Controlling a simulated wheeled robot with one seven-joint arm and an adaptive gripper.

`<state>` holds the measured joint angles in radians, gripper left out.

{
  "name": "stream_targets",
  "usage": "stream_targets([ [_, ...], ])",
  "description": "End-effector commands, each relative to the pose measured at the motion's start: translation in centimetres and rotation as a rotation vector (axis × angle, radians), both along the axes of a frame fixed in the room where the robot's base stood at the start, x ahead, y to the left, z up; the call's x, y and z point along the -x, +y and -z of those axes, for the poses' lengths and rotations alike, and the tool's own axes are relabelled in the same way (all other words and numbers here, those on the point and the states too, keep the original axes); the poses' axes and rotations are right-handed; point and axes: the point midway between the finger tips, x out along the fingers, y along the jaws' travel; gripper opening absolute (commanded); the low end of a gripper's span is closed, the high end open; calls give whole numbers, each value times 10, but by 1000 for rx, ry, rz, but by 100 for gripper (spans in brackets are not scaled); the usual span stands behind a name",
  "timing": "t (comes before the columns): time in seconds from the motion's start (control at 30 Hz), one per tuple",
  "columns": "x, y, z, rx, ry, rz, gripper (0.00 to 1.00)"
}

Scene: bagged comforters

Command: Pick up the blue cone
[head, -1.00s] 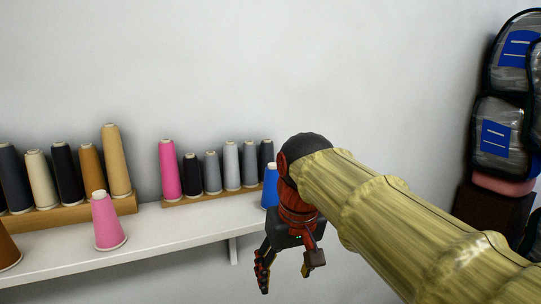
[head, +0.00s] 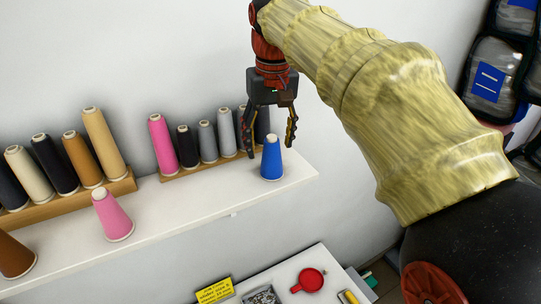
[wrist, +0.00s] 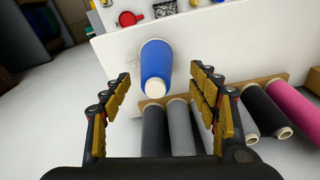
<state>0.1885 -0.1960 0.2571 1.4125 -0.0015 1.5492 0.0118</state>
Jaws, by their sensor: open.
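The blue cone (head: 271,158) stands upright near the right end of the white shelf (head: 218,203) in the head view. In the wrist view the blue cone (wrist: 156,66) lies between and beyond the fingertips, its pale top toward me. My gripper (head: 271,150) is open and points down over the shelf's right end, with its fingers around the level of the cone's top. In the wrist view my gripper (wrist: 160,88) has a finger to each side of the cone, with gaps showing, and holds nothing.
A wooden rack (head: 172,176) with a magenta cone (head: 162,144) and several dark and grey cones stands close behind and left of the blue cone. A pink cone (head: 112,215) stands farther left on the shelf. Below, a white table holds a red mug (head: 309,280).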

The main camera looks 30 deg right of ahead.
Motion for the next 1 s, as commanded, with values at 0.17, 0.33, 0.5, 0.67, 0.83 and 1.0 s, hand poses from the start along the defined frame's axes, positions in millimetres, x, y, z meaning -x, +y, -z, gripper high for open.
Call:
stream_targets([
  [0.17,-1,-5,22,-1,2,1,60],
  [0.33,-4,-6,42,0,-1,-1,60],
  [0.5,-5,-6,47,1,-3,0,60],
  [0.67,-5,-6,47,1,-3,0,59],
  [0.83,-5,-6,47,0,-2,0,49],
  [1.0,-5,-6,47,0,-2,0,39],
])
